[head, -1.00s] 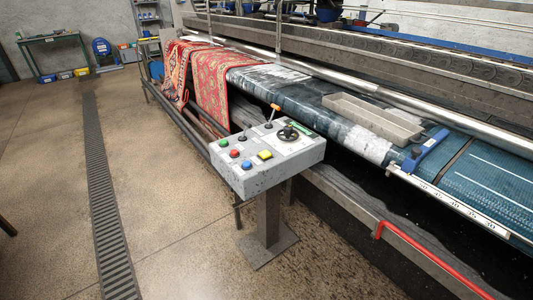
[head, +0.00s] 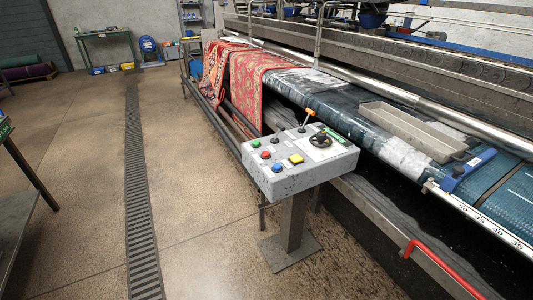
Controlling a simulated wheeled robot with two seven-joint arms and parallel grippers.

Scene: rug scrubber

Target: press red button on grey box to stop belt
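The grey control box (head: 312,173) stands on a single post in the middle of the head view, in front of the machine. Its red button (head: 265,155) is on the left part of the top face, between a green button (head: 256,143) and a blue button (head: 277,168). A yellow square button (head: 296,159), a black knob, a black dial and an orange-tipped lever are also on the top. The belt (head: 345,120) runs behind the box with red patterned rugs (head: 251,77) hanging over its far end. Neither of my grippers shows in the view.
A grey tray (head: 411,131) and a blue clamp-like piece (head: 467,168) lie on the belt. A red bar (head: 440,265) runs along the machine's front edge at lower right. A dark table (head: 22,190) stands at the left edge. The floor between is clear, with a drain grate (head: 139,200).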

